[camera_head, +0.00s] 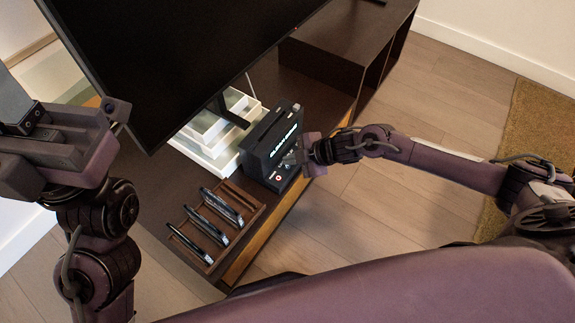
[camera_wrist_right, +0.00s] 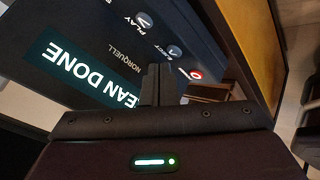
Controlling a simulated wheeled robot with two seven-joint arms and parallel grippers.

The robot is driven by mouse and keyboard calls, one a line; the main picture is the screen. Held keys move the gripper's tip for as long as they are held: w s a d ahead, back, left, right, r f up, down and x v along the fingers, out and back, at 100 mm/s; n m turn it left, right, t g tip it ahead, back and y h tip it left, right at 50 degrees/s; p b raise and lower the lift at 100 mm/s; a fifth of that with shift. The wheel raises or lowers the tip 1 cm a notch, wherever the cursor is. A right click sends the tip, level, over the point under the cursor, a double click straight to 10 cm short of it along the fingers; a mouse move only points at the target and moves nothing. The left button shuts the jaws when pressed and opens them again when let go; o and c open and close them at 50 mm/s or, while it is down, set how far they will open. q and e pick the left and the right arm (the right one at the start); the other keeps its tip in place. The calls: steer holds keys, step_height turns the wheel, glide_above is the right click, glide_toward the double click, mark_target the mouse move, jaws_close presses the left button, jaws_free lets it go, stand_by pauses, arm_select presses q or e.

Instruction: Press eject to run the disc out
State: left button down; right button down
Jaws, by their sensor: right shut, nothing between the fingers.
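The black disc player (camera_head: 262,152) stands on the dark cabinet, with a lit display on its front. In the right wrist view the player (camera_wrist_right: 100,30) appears upside down; its display (camera_wrist_right: 90,80) reads "...EAN DONE", partly cut off. The eject button (camera_wrist_right: 175,51) is a small round button beside the word EJECT, between the play button (camera_wrist_right: 145,20) and a red-ringed button (camera_wrist_right: 195,73). My right gripper (camera_head: 300,160) is shut and empty, close in front of the player's button side; contact cannot be told. My left gripper (camera_head: 35,122) is raised at the left, away from the player. No disc shows.
A wooden rack (camera_head: 247,193) with several dark cases stands beside the player. White trays (camera_head: 205,150) are stacked behind it. A large black screen (camera_head: 170,50) rises over the cabinet (camera_head: 330,60). Open floor (camera_head: 350,215) lies to the right.

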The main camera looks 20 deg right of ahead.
steer(key=shift+f, duration=0.1)
stand_by(0.4)
steer(key=shift+f, duration=0.35)
steer(key=shift+f, duration=0.35)
stand_by(0.7)
steer(key=shift+r+p, duration=0.65)
steer(key=shift+r, duration=0.25)
step_height(320, 180, up, 5)
steer(key=p, duration=0.5)
